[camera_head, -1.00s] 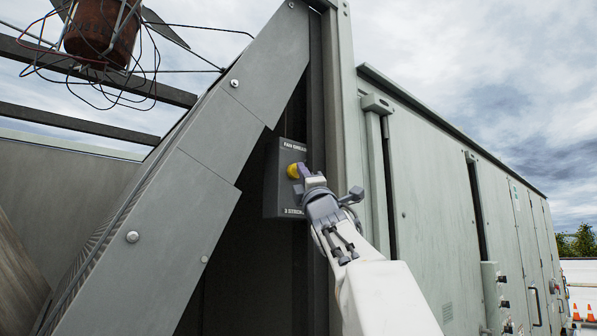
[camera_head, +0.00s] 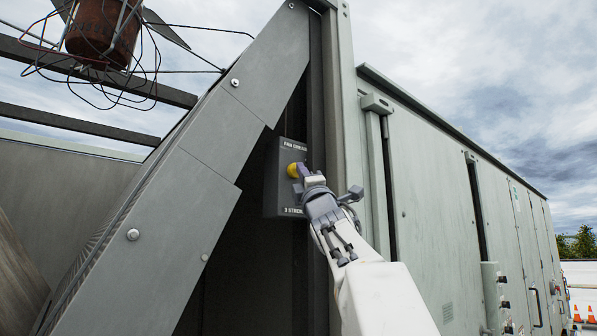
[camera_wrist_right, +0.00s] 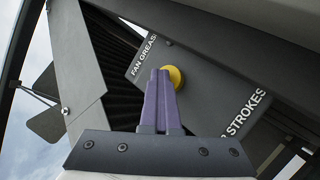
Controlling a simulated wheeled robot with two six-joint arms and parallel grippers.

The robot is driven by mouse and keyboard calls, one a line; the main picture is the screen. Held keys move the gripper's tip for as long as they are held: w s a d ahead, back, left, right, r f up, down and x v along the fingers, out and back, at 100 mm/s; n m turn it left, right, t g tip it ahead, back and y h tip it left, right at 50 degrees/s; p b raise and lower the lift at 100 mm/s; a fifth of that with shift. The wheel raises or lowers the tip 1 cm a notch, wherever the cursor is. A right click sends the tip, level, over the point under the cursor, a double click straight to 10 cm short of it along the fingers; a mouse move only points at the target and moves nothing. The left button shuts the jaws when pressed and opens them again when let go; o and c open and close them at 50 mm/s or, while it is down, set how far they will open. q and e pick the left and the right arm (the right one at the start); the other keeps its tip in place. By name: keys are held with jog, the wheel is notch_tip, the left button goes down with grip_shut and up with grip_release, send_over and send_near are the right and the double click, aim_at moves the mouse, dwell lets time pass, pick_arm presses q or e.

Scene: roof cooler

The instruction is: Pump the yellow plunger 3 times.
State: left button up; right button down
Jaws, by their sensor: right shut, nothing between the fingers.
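The yellow plunger (camera_head: 292,170) sticks out from a dark grey box (camera_head: 285,207) lettered "FAN GREASE" and "3 STROKES", mounted inside the opening of the cooler housing. My right gripper (camera_head: 303,171) is shut and empty, its fingertips at the plunger's right side in the head view. In the right wrist view, the purple fingers (camera_wrist_right: 161,80) lie together, with their tips in front of the round yellow plunger (camera_wrist_right: 173,78) and hiding part of it. I cannot tell whether they touch it. My left gripper is not in view.
A slanted grey metal panel (camera_head: 155,215) bounds the opening on the left, and a pale cabinet wall (camera_head: 430,215) bounds it on the right. A rusty motor with loose wires (camera_head: 103,30) hangs above at the upper left. Orange cones (camera_head: 577,314) stand far right.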

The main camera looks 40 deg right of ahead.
jog(key=shift+h, duration=0.3)
jog(key=s, duration=0.6)
jog(key=shift+d+b, duration=0.25)
jog(key=shift+b, duration=0.05)
dwell(2.0)
